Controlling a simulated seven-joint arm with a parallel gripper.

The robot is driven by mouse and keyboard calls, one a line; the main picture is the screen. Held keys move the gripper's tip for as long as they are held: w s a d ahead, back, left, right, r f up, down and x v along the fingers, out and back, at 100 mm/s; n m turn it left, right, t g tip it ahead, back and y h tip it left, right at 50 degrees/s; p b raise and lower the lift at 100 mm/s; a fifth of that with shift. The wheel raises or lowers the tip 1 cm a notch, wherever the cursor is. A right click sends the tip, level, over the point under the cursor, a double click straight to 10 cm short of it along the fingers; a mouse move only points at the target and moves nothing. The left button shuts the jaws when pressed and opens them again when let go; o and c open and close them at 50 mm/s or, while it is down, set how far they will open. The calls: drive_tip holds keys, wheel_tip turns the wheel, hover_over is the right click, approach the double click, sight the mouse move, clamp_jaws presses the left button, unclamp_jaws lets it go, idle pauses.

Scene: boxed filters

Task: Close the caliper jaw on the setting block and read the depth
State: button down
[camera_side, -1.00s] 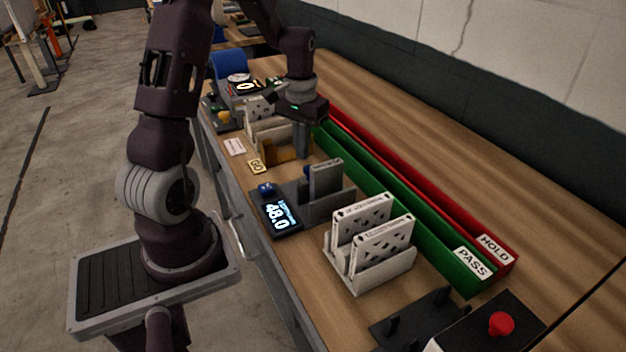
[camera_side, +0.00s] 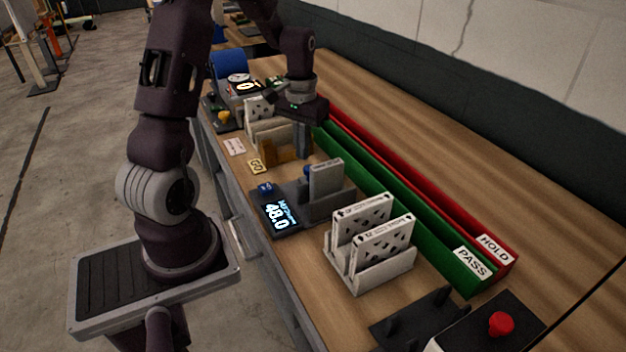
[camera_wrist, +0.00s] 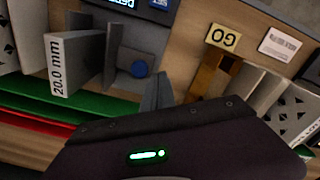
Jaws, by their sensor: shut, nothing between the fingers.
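The caliper gauge (camera_side: 290,212) is a dark fixture on the bench with a lit display (camera_side: 280,215) reading 48.0. The grey setting block (camera_side: 326,181) stands upright in it; in the wrist view the setting block (camera_wrist: 72,64) carries a 20.0 mm label. A blue knob (camera_wrist: 139,68) sits on the grey upright jaw (camera_wrist: 116,50) beside the block, with a gap between jaw and block. My gripper (camera_side: 303,146) is shut and empty, beyond the caliper near the brown GO gauge. In the wrist view my gripper fingers (camera_wrist: 157,90) are together, to the right of the knob and apart from it.
A brown stepped gauge (camera_side: 284,150) stands by the GO tag (camera_side: 256,166). Racks with white perforated filters (camera_side: 384,242) stand in front and behind. The green PASS trough (camera_side: 400,190) and red HOLD trough (camera_side: 440,187) run along the right. A red button (camera_side: 501,323) is at the near end.

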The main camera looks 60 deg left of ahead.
sight(309, 166)
drive_tip(key=shift+f, duration=1.5)
drive_tip(key=shift+d, duration=1.85)
drive_tip(key=shift+a, duration=0.2)
drive_tip(key=shift+a, duration=0.45)
drive_tip(key=shift+r, duration=3.5)
